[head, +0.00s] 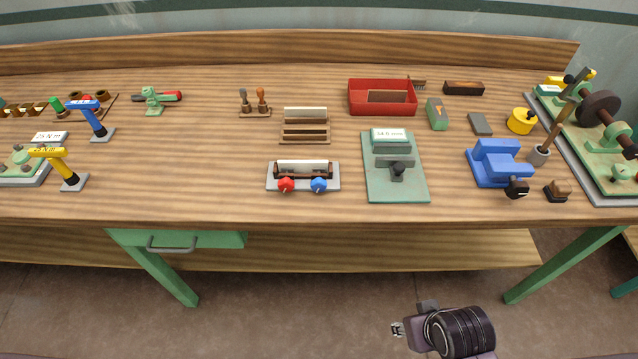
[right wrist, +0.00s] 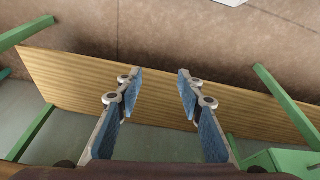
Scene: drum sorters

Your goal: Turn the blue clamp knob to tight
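A small grey clamp fixture (head: 303,184) stands near the front edge of the bench, with a white plate in a dark brown holder. A blue knob (head: 318,184) is on the right of its front face. A red knob (head: 286,185) is on the left. Each knob has a small pale pointer; its exact setting is too small to read. My right gripper shows in the right wrist view (right wrist: 157,76), its two blue-padded fingers apart and nothing between them. In the head view my right arm is low, in front of the bench and well away from the knobs. My left gripper is out of view.
A green gauge plate (head: 376,189) is right of the fixture, then a blue vise (head: 493,160). A rack (head: 305,133) stands behind it. A yellow torque tool (head: 56,160) is at far left. A drawer (head: 195,239) hangs underneath. Bare wood lies left of the fixture.

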